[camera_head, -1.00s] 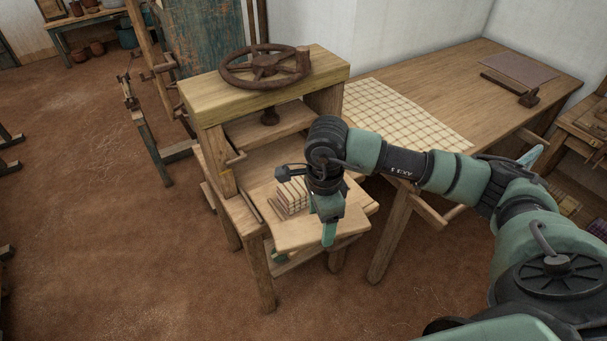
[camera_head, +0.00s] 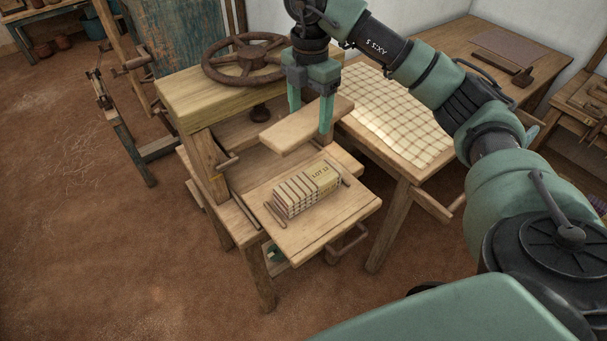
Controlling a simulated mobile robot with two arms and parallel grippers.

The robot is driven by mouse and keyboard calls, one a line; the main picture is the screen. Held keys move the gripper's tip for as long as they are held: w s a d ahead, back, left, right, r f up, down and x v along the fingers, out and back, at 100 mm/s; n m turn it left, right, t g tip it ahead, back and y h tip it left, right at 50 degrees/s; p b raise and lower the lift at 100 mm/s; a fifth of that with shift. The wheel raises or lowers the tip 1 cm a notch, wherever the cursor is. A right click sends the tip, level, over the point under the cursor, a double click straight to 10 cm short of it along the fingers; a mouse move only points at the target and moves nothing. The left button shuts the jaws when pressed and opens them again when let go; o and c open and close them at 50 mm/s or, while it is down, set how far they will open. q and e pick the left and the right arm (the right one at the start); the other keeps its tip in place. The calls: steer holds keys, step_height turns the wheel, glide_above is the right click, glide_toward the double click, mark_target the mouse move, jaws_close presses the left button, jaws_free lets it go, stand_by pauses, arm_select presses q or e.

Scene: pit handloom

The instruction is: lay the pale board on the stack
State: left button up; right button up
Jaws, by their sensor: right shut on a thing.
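The pale board (camera_head: 285,132) is a flat light-wood slab. My right gripper (camera_head: 311,114) points down and is shut on it, with one green finger at its far edge and one at its near right part. The board hangs roughly level, above and a little behind the stack as seen here. The stack (camera_head: 303,190) is a block of cream cloth layers with brown bands and a label reading LOT 12. It lies on the wooden shelf (camera_head: 325,222) at the front of the press. A gap shows between board and stack. My left gripper is out of view.
The press's heavy top beam (camera_head: 190,98) with its rusty handwheel (camera_head: 248,62) stands close to the left of my right gripper. Thin rods (camera_head: 275,214) lie beside the stack. A table with checked cloth (camera_head: 395,115) is at the right. Floor at the left is open.

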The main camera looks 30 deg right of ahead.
steer(key=shift+w+r+m, duration=0.2)
steer(key=shift+r+m, duration=0.15)
steer(key=shift+m, duration=0.15)
steer(key=shift+d+f, duration=0.1)
steer(key=shift+f, duration=0.05)
step_height(320, 180, down, 6)
steer(key=b, duration=0.1)
steer(key=p, duration=0.1)
glide_toward(308, 183)
step_height(308, 183, down, 5)
steer(key=shift+s+r+p, duration=0.1)
steer(key=shift+r+p, duration=0.1)
steer(key=shift+p, duration=0.1)
steer(key=shift+f, duration=0.25)
steer(key=o, duration=1.6)
steer(key=shift+f, duration=0.1)
steer(key=shift+c, duration=0.2)
